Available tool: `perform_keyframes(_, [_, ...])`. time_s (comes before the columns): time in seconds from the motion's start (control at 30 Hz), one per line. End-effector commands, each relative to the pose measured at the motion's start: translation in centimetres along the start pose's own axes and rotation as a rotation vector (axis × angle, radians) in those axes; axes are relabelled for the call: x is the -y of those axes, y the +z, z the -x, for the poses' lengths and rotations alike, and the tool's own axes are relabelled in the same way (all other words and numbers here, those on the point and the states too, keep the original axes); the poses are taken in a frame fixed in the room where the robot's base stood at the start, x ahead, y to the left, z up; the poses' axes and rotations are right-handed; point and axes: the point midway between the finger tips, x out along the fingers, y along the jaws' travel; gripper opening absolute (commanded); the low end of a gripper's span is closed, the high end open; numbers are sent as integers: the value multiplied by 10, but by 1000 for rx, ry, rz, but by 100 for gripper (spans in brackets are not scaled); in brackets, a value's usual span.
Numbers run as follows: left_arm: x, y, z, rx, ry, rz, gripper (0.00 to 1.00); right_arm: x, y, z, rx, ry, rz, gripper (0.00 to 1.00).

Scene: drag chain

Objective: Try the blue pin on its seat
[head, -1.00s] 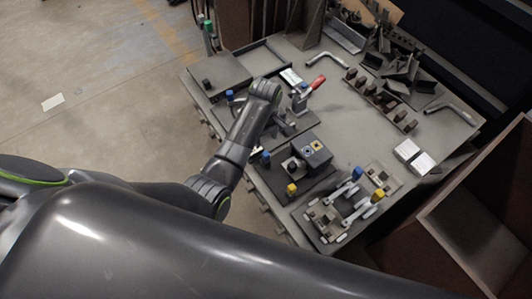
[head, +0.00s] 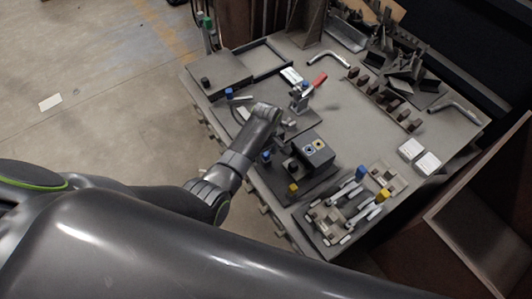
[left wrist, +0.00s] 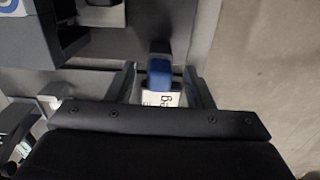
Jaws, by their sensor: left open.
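A blue pin (head: 266,156) stands on a dark plate (head: 312,187), left of a dark block (head: 318,153) whose top has a blue-marked and a yellow-marked hole. A yellow-topped pin (head: 293,188) stands at the plate's front. In the left wrist view, the blue pin (left wrist: 160,74) shows between the fingers of my open left gripper (left wrist: 161,82), with a gap at each side. My right gripper is not in view.
A red-handled clamp (head: 303,96) stands behind my left wrist. A fixture (head: 328,220) with blue- and yellow-topped levers is at the front right. Brown blocks (head: 385,98) and metal parts fill the back right. The table's middle (head: 345,115) is clear.

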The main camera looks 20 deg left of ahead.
Motion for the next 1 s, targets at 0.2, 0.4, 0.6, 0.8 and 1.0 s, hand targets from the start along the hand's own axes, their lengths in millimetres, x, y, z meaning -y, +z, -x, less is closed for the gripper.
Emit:
perform_keyframes(0.2, [0,0,-1,0,0,0,47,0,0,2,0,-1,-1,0])
perform_keyframes(0.4, [0,0,-1,0,0,0,36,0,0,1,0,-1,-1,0])
perform_keyframes(0.6, [0,0,-1,0,0,0,9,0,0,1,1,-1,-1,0])
perform_keyframes(0.8, [0,0,0,-1,0,0,0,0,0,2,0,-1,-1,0])
perform_keyframes(1.0, [0,0,3,0,0,0,0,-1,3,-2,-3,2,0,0])
